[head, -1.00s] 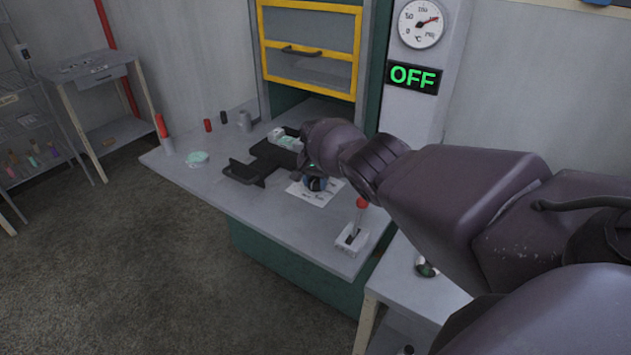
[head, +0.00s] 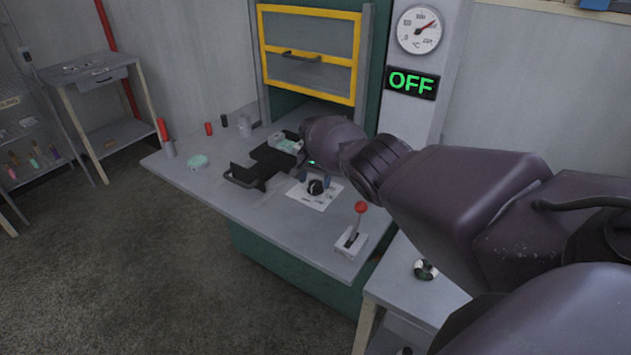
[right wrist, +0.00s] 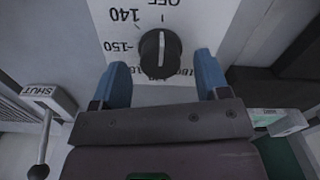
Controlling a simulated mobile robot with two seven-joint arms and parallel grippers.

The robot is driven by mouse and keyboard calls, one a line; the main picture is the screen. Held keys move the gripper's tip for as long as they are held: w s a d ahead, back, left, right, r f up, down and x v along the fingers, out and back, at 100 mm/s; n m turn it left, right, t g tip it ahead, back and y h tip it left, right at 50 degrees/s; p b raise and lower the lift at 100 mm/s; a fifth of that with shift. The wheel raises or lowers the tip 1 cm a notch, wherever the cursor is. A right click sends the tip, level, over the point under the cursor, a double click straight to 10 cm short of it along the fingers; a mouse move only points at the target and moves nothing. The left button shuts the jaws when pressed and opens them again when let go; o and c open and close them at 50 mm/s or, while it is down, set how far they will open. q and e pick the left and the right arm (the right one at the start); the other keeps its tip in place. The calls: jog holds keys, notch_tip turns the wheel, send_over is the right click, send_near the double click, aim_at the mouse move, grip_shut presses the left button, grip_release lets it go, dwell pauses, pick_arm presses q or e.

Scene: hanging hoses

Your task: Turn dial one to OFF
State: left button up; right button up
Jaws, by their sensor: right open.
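A black round dial (head: 316,187) with a raised grip bar sits on a white labelled plate (head: 303,199) on the grey bench. In the right wrist view the dial (right wrist: 160,53) shows a white line along its bar, roughly in line with the upside-down OFF label at the top. I cannot tell which end of the bar is the pointer. Numbers such as 140 and 150 ring it. My right gripper (right wrist: 160,64) is open, its blue fingers on either side of the dial and apart from it. My left gripper is out of view.
A red-knobbed lever (head: 360,209) stands right of the dial. A black fixture (head: 262,166) lies left of it. A green-lit OFF sign (head: 412,82) and a round gauge (head: 419,30) are on the pillar behind. The bench's front left is clear.

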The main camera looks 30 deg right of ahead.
aim_at(315, 183)
notch_tip(315, 183, up, 7)
jog(key=p, duration=0.3)
jog(key=shift+r, duration=0.7)
